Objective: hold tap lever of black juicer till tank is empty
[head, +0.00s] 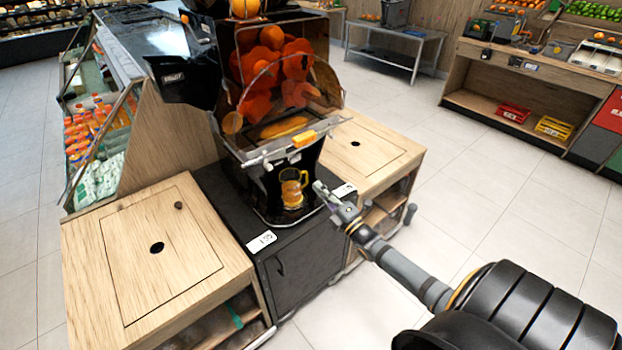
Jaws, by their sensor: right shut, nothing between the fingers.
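The black juicer (200,80) stands on a black cabinet (305,262) between two wooden counters. Its clear front cover shows orange parts inside, and an orange sits on top. A yellow-orange piece (305,138) sits at the front below the cover, around where the tap is; I cannot tell the lever's position or the tank's level. My right gripper (322,190) is shut and empty, just right of the mug and below the tap area. I cannot tell whether it touches anything. My left gripper is not in view.
Wooden counters with holes flank the juicer on the left (125,290) and right (390,140). A price card (261,241) lies on the cabinet's front edge. A display case with bottles (85,125) stands at the left. The floor at the right is clear.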

